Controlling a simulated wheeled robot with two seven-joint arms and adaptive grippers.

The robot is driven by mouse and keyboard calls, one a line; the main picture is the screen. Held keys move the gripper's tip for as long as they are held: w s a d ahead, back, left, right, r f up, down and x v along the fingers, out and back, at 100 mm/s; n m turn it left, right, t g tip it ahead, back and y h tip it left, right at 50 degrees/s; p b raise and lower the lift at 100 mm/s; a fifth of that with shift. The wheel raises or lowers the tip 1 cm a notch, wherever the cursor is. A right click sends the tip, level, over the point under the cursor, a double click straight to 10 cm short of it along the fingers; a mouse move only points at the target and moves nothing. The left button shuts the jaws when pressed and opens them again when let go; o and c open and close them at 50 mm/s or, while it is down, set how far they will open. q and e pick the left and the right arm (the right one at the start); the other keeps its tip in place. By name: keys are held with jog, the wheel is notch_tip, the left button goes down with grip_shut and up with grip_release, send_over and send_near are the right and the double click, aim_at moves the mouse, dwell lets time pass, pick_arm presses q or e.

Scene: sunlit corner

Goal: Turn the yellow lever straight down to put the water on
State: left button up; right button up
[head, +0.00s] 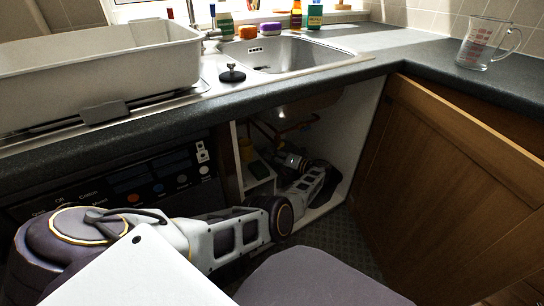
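My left arm reaches into the open cupboard under the sink. Its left gripper (287,158) is in there, small and dark, below a copper-coloured pipe (292,128). I cannot tell whether its fingers are open or shut, or whether they touch anything. I cannot make out the yellow lever for certain; the gripper and the shadow may hide it. A yellowish item (246,149) stands at the cupboard's left side, left of the gripper. My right gripper is not in view.
The white cupboard wall (352,150) and the open wooden door (455,190) bound the space on the right. An appliance panel (150,180) is on the left. Above are the worktop edge (300,88), the sink (285,52), a white basin (100,62) and a measuring jug (482,45).

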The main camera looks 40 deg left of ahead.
pick_arm(q)
jog(key=d, duration=0.7)
jog(key=shift+r, duration=0.25)
jog(key=shift+w, duration=0.1)
